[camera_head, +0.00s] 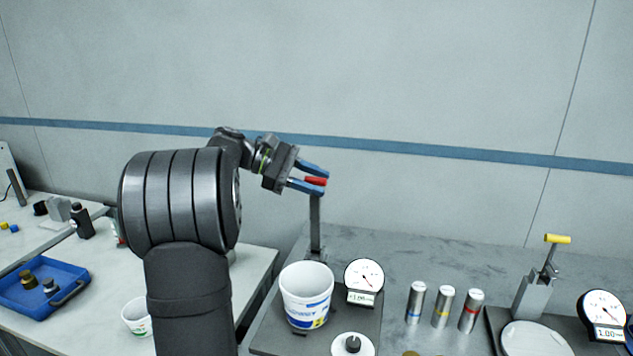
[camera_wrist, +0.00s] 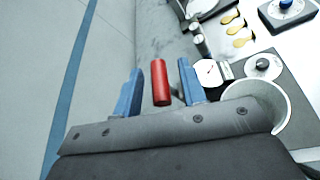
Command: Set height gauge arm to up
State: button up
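A red handle (camera_head: 316,181) sits at the top of an upright grey lever arm (camera_head: 316,228) at the back of the left gauge station. My gripper (camera_head: 324,180) is open, with its blue fingers on either side of the red handle. In the wrist view the red handle (camera_wrist: 160,82) stands between the fingertips (camera_wrist: 160,80), with a narrow gap on each side. A round dial with a small display (camera_head: 364,275) stands beside the lever's base. The lower end of the lever is partly hidden behind a white cup (camera_head: 306,296).
A second station to the right has a yellow-handled lever (camera_head: 557,239) and a dial (camera_head: 603,309). Several metal cylinders (camera_head: 442,307) stand between the stations. A blue tray (camera_head: 72,277) lies on the left table. The wall is behind the gripper.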

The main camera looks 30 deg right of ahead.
jog(key=v, duration=1.1)
jog(key=shift+w, duration=0.15)
jog(key=shift+a+r, duration=0.1)
jog(key=x, duration=1.2)
jog(key=shift+a, duration=0.2)
